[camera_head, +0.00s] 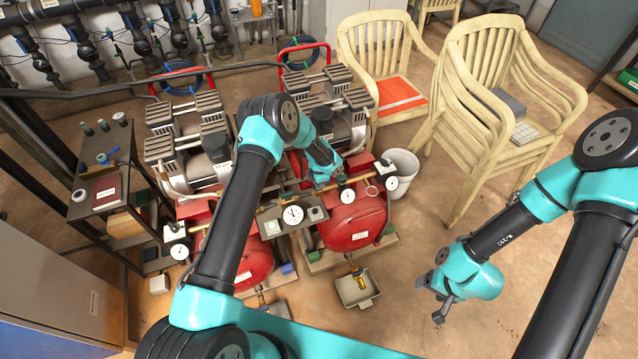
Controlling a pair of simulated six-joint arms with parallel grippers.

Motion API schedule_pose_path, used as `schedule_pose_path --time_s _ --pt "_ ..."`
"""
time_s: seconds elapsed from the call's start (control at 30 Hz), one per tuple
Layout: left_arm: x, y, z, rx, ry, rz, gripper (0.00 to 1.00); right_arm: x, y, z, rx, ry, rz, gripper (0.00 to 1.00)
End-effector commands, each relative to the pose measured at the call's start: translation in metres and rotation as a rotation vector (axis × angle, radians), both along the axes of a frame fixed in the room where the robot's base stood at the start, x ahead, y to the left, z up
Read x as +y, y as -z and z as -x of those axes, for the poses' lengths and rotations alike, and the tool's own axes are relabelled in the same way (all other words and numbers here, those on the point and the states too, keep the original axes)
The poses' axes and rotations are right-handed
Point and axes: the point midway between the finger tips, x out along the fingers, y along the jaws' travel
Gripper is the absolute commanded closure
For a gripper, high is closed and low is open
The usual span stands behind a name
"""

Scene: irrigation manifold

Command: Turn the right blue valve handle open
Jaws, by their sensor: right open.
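A row of black pipes and valves (85,50) runs along the wall at the upper left, with small blue parts among them. They are too small for me to tell which is the right blue valve handle or how it is turned. My left arm reaches up over two red compressors, and its gripper (337,176) is by the right compressor's motor, well away from the wall pipes. Its fingers are mostly hidden, so I cannot tell if they are apart. My right gripper (440,298) is open and empty above the floor at the lower right, far from the pipes.
The right compressor's red tank (352,222) with gauges stands under my left arm. A white bucket (402,172) and stacked cream chairs (480,110) stand right of it. A dark shelf (100,185) is at the left. The floor around my right gripper is clear.

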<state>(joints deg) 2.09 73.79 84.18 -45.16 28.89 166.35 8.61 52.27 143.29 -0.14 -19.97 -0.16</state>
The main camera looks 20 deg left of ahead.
Motion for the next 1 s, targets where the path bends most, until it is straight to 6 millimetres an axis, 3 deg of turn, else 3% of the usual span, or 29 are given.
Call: schedule_pose_path --time_s 0.37,0.4,0.67,1.0 --pt "0.0003 -0.0005 -0.0002 0.000 -0.009 0.000 1.00 0.0000 0.0000 0.0000 0.000 0.000 0.000 0.32" --pt "0.0003 -0.0005 -0.0002 0.000 -0.009 0.000 0.83 0.0000 0.0000 0.0000 0.000 0.000 0.000 0.32" --pt "0.0001 -0.0003 0.0000 0.000 -0.007 0.000 0.58 0.0000 0.0000 0.0000 0.000 0.000 0.000 0.32" --pt "0.0001 -0.0037 -0.0004 -0.001 -0.006 -0.001 0.58 0.0000 0.0000 0.0000 0.000 0.000 0.000 0.32"
